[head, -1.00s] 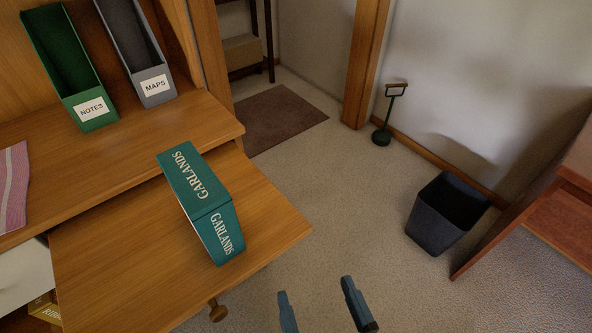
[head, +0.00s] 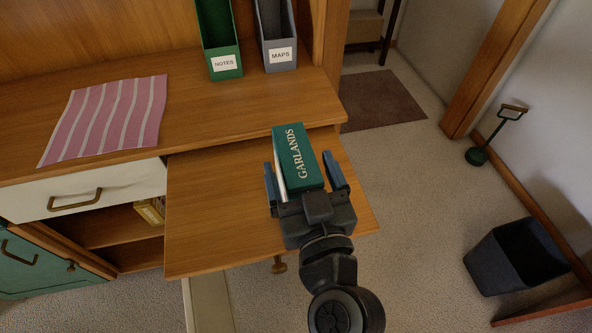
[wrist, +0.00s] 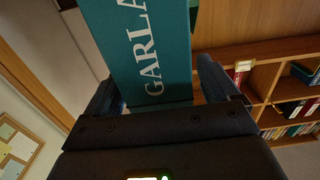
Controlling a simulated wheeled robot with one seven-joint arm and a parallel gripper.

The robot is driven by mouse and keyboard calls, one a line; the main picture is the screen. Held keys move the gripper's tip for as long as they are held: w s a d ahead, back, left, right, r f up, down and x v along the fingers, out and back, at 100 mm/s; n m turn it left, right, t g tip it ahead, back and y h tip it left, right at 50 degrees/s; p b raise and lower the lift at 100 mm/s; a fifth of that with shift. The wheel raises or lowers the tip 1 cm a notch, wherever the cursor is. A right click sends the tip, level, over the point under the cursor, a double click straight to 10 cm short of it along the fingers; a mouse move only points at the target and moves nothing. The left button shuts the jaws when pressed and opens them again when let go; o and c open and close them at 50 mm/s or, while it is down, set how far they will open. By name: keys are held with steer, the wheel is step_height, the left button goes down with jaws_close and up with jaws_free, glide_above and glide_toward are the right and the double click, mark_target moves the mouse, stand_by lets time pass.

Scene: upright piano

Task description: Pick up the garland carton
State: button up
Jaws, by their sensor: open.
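The garland carton (head: 299,158) is a teal box with white "GARLANDS" lettering. It stands on the pulled-out wooden board (head: 215,215) below the desk top. My gripper (head: 305,180) is open, with one blue finger on each side of the carton in the head view. In the wrist view the carton (wrist: 145,50) fills the space between the fingers. Its near end lies close to the palm. I cannot tell whether either finger touches it. The carton's lower part is hidden behind my gripper.
A green NOTES holder (head: 220,40) and a grey MAPS holder (head: 277,35) stand behind on the desk top (head: 200,110). A pink striped cloth (head: 110,118) lies at left. A dark bin (head: 515,258) stands on the floor at right. The board left of the carton is clear.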

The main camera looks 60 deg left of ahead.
steer(key=shift+x, duration=1)
jaws_close()
